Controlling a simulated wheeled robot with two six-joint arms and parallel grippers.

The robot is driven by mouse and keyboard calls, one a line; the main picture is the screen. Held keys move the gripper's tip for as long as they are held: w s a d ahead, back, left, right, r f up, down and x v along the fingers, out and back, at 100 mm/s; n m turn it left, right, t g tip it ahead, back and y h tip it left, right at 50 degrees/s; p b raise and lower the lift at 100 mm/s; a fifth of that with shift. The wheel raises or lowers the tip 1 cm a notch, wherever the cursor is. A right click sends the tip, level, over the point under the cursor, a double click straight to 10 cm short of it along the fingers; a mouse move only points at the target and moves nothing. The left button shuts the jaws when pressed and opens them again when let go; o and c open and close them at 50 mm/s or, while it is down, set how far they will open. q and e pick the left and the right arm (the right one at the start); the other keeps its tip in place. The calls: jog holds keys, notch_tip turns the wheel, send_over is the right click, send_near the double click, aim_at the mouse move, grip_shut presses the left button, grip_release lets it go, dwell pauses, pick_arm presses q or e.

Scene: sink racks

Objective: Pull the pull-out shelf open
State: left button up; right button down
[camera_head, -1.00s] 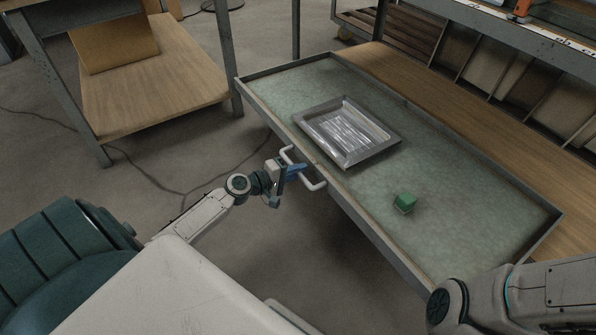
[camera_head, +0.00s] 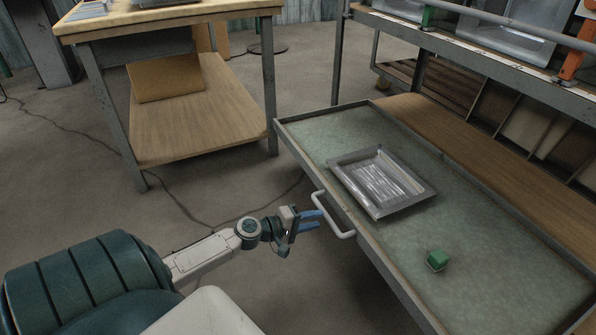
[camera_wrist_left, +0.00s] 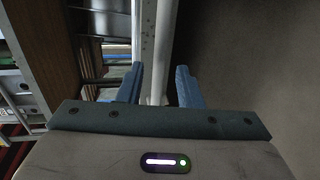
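The pull-out shelf (camera_head: 310,165), a green-grey tray with a raised metal rim, stands well out from the rack. Its white loop handle (camera_head: 334,224) is on the near long side. My left gripper (camera_head: 321,219) is at the handle, with its blue fingers spread and pointing to it. In the left wrist view the two fingers (camera_wrist_left: 158,88) are apart, and the pale handle (camera_wrist_left: 158,98) shows between them without clear contact. My right gripper is out of view.
A wooden-topped workbench (camera_head: 185,120) stands at the back left. The rack (camera_head: 470,45) is behind the shelf. Open floor lies left of the handle.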

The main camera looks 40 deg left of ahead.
pick_arm(q)
jog(key=shift+v, duration=2.8)
